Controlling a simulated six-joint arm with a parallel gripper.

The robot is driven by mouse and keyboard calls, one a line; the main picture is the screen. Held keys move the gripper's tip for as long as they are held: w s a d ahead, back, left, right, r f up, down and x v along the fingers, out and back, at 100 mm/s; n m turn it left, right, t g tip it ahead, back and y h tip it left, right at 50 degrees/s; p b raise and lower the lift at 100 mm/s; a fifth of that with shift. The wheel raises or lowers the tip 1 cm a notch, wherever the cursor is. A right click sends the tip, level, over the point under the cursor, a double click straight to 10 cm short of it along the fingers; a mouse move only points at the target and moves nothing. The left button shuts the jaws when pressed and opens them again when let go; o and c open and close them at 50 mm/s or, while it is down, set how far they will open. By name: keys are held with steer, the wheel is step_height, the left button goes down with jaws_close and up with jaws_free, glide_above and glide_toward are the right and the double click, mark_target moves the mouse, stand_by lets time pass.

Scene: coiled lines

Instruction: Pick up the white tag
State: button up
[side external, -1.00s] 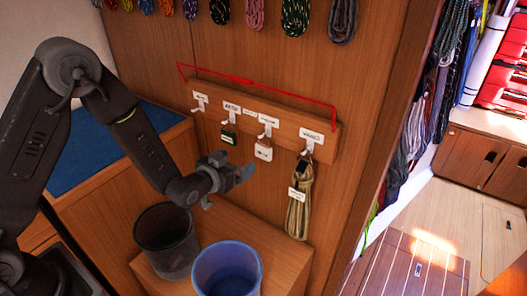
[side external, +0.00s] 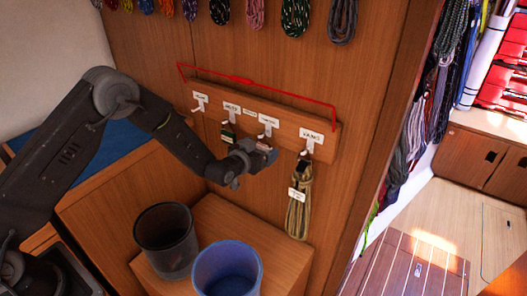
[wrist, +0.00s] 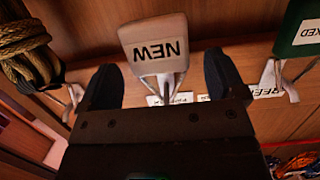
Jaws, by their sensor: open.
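The white tag (wrist: 157,32), marked NEW, hangs from a hook on the wooden rail (side external: 285,122). In the wrist view it appears upside down, between the two dark fingers of my gripper (wrist: 161,62), with a gap on each side. The fingers are open and I see no contact. In the side view my gripper (side external: 262,157) is up at the rail and hides most or all of the white tag.
A green tag (side external: 228,134) hangs on the hook to the left, and a tan coiled line (side external: 298,208) hangs to the right. A red cord (side external: 243,80) runs above the rail. A black bin (side external: 166,246) and a blue bin (side external: 228,272) stand below.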

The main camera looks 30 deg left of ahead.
steer(key=shift+w+f, duration=0.25)
steer(key=shift+w, duration=0.75)
steer(key=shift+c, duration=0.3)
steer(key=c, duration=0.9)
